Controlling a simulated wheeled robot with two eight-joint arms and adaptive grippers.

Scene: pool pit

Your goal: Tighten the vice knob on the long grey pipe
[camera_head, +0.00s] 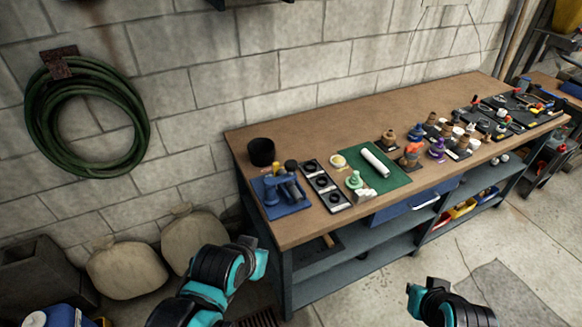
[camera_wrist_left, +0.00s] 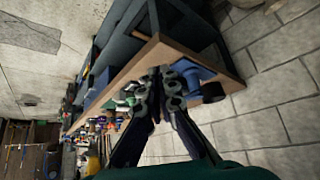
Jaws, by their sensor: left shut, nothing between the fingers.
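A blue vice (camera_head: 284,188) with dark rounded parts stands on a blue base plate (camera_head: 272,207) at the bench's left end. Its knob and any pipe in it are too small to tell apart. A pale cylinder (camera_head: 375,162) lies on a green mat farther right. My left gripper (camera_wrist_left: 163,74) is shut and empty in the left wrist view, its tips overlapping the bench edge in the picture. The blue vice area (camera_wrist_left: 192,68) shows just beyond them. In the head view only my arms show, both in front of the bench and apart from it; my right gripper cannot be made out.
The wooden bench (camera_head: 300,130) carries a black cup (camera_head: 261,152), a black tray with round holders (camera_head: 326,187), the green mat (camera_head: 401,177) and several small fittings toward the right. A shelf (camera_head: 345,268) lies below. Open floor is in front.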

